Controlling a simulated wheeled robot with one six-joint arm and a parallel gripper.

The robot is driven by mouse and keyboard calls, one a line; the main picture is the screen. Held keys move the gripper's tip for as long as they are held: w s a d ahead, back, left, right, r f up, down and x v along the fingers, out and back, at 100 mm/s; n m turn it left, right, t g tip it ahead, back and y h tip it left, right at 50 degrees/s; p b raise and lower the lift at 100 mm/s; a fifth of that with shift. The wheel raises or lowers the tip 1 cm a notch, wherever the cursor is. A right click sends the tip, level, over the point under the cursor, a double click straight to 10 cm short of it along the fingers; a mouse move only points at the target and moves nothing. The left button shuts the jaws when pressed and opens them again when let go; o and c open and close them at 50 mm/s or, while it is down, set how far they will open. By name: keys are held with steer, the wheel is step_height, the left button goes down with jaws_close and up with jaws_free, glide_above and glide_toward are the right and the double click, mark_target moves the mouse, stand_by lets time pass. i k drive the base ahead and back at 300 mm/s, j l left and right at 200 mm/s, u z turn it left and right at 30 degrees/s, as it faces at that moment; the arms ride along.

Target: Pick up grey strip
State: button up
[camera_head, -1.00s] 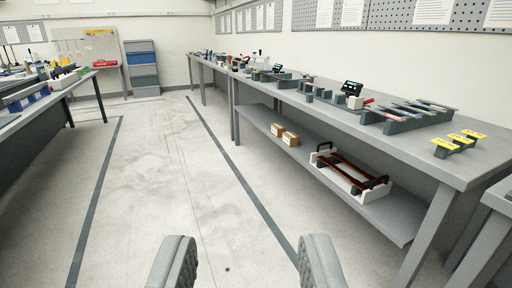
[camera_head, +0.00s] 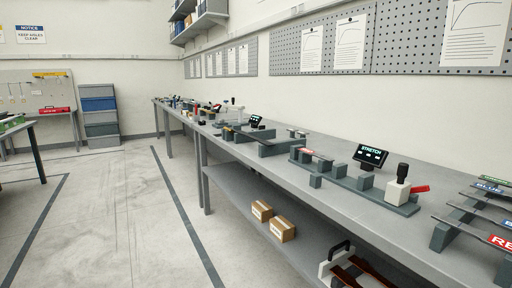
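A rack (camera_head: 440,237) stands at the right edge of the long bench, partly cut off. Several dark grey strips (camera_head: 467,229) with coloured labels lie across it. I can read a blue label (camera_head: 487,188) and part of a red label (camera_head: 500,242). I see no label naming a grey strip, so I cannot tell which one it is. My gripper is out of view.
A "STRETCH" display (camera_head: 371,155) and a white block with a black knob (camera_head: 397,192) and red handle stand by the fixture. Cardboard boxes (camera_head: 282,230) sit on the bench's lower shelf (camera_head: 235,182). The floor (camera_head: 110,220) at left is clear.

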mark_target(268, 143)
steer(key=i+j+z, duration=0.15)
steer(key=i, duration=0.5)
steer(key=i+u, duration=0.15)
steer(key=i, duration=0.95)
steer(key=i+l+u, duration=0.2)
steer(key=i, duration=0.9)
steer(key=i+j, duration=0.05)
steer(key=j, duration=0.05)
